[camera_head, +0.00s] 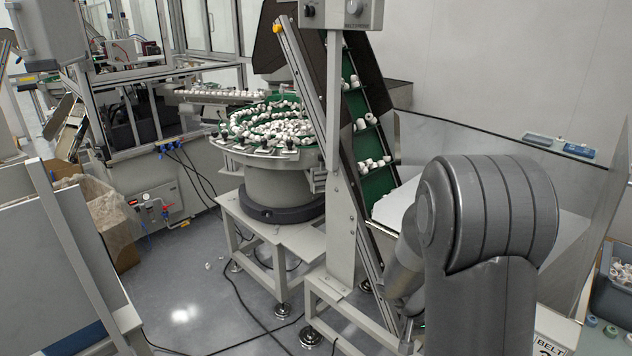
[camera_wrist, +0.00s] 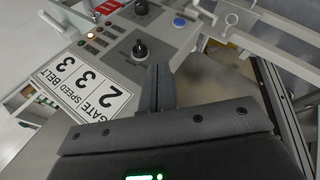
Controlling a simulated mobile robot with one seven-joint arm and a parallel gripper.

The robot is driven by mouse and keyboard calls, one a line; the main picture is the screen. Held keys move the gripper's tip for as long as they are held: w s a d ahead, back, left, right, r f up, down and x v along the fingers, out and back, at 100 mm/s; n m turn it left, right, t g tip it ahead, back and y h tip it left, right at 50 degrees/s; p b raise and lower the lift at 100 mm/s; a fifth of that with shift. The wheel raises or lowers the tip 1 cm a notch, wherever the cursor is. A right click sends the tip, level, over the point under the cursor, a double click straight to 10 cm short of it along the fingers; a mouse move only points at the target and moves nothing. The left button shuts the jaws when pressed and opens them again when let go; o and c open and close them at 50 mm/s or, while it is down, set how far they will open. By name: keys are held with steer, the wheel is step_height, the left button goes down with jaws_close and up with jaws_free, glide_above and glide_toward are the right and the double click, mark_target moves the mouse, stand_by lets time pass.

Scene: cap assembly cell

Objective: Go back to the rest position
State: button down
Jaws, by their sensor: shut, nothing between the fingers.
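My gripper (camera_wrist: 157,72) shows in the wrist view with its dark fingers shut together and nothing between them. It points toward a grey control panel (camera_wrist: 190,45) with a black knob (camera_wrist: 140,49) just beyond the fingertips. I cannot tell whether the fingertips touch the panel. A white label (camera_wrist: 82,88) on the panel reads GATE, SPEED, BELT with the digits 2, 3, 3, upside down. In the head view my arm reaches down at the right, and its large joint hides most of what lies beyond it.
A bowl feeder (camera_head: 275,185) full of white caps stands mid-picture beside a green inclined belt (camera_head: 376,150) on a metal frame. A grey crate (camera_head: 607,290) holds parts at the right edge. A cardboard box (camera_head: 115,225) stands left.

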steer(key=s+a+r+n+t+y, duration=0.1)
steer(key=s+a+r+t+y, duration=0.1)
steer(key=s+a+r, duration=0.2)
steer(key=s+a+r+n+t+y, duration=0.1)
steer(key=s+a+r, duration=0.4)
steer(key=r, duration=0.6)
steer(key=s+a+r+n+t+y, duration=0.2)
steer(key=s+a+r+t+y, duration=0.2)
steer(key=r, duration=0.4)
steer(key=s+a, duration=0.1)
steer(key=s, duration=0.1)
steer(key=shift+s+a+r+y, duration=0.15)
steer(key=shift+s+a+y, duration=0.05)
steer(key=shift+s+y, duration=0.1)
